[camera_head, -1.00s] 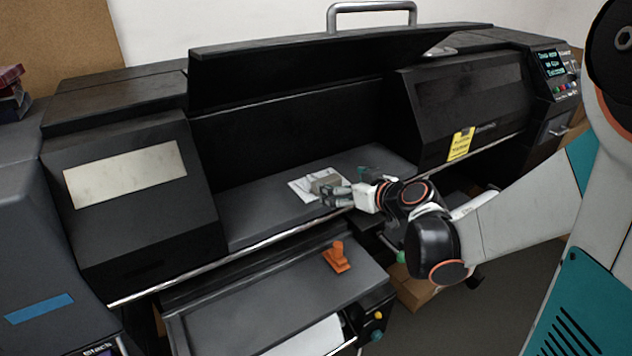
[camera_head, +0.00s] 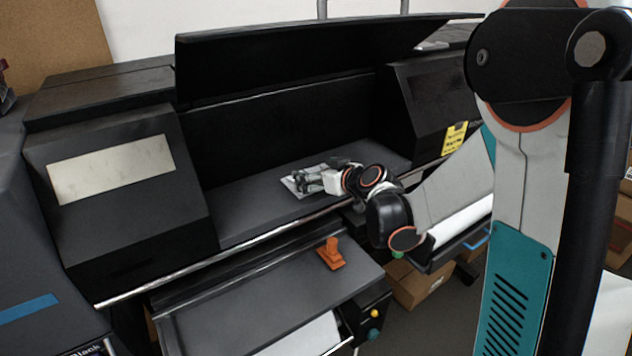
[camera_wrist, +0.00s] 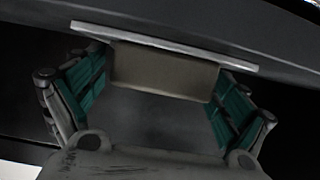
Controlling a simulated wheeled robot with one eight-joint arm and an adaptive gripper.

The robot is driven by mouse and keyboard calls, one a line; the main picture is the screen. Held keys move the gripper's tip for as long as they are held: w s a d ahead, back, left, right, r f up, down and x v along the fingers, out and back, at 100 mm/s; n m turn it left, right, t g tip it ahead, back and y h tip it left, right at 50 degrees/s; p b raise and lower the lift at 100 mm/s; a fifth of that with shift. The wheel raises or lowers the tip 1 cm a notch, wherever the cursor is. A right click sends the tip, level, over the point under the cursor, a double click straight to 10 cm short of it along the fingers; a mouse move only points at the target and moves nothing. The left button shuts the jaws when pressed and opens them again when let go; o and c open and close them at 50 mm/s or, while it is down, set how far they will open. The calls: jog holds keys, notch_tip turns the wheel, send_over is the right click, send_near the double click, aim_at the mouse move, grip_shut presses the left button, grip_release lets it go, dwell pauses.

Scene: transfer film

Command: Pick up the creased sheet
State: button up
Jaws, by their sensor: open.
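My gripper (camera_head: 304,181) is at the sheet, low over the bed. In the wrist view my gripper (camera_wrist: 158,95) is open, with its teal-padded fingers at either side of a grey-brown block (camera_wrist: 165,72). A thin pale strip (camera_wrist: 165,45) runs along the block's far edge; I cannot tell whether it is the sheet. Contact with the fingers is unclear.
The machine's raised lid (camera_head: 320,55) overhangs the bed. Dark housings stand left (camera_head: 125,195) and right. A metal rail (camera_head: 200,270) edges the bed's front. An orange part (camera_head: 331,254) sits on the lower panel. The bed left of the sheet is clear.

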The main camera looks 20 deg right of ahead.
jog(key=shift+c, duration=0.3)
jog(key=c, duration=1.1)
jog(key=shift+r, duration=0.15)
